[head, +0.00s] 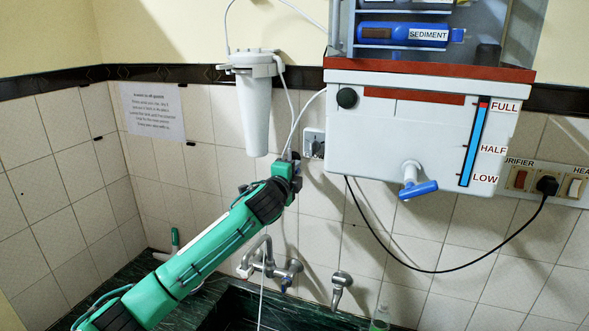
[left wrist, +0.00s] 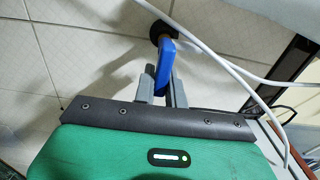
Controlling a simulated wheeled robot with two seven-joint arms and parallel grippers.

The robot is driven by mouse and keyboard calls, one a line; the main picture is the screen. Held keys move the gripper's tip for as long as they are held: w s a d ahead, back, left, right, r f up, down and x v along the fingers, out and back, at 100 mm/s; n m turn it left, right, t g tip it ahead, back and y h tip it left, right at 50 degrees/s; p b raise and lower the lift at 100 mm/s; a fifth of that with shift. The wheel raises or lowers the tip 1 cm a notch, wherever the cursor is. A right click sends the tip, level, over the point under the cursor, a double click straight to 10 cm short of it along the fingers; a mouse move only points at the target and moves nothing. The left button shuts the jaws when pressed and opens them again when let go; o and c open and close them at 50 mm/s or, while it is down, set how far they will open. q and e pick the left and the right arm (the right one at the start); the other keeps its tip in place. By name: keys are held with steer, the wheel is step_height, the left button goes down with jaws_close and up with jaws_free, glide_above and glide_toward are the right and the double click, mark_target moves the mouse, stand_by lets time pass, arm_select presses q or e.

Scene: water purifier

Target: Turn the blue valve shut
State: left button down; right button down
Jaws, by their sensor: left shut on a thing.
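The blue valve handle (left wrist: 165,62) shows in the left wrist view, standing out from a dark round fitting (left wrist: 162,29) on the tiled wall. My left gripper (left wrist: 163,84) has one grey finger on each side of the handle and is shut on it. In the head view my left gripper (head: 290,166) is up at the wall below the white filter housing, and it largely hides the valve there. My right gripper is in neither view.
A white filter housing (head: 257,110) hangs just above my left gripper. White tubes (left wrist: 222,61) run close beside the valve. The purifier (head: 400,135) with its blue-handled tap (head: 418,189) is to the right. Sink taps (head: 270,262) are below.

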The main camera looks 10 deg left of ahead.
arm_select(q)
steer(key=shift+f, duration=0.15)
stand_by(0.3)
steer(key=c, duration=1.4)
jaws_free()
steer(key=shift+c, duration=0.2)
steer(key=shift+s+a+b, duration=0.1)
steer(key=shift+s+b, duration=0.2)
steer(key=shift+s, duration=0.15)
steer(key=s+a+b, duration=0.2)
steer(key=s+b, duration=0.3)
steer(key=s, duration=0.7)
steer(key=shift+s+a+b, duration=0.2)
steer(key=shift+s+b, duration=0.15)
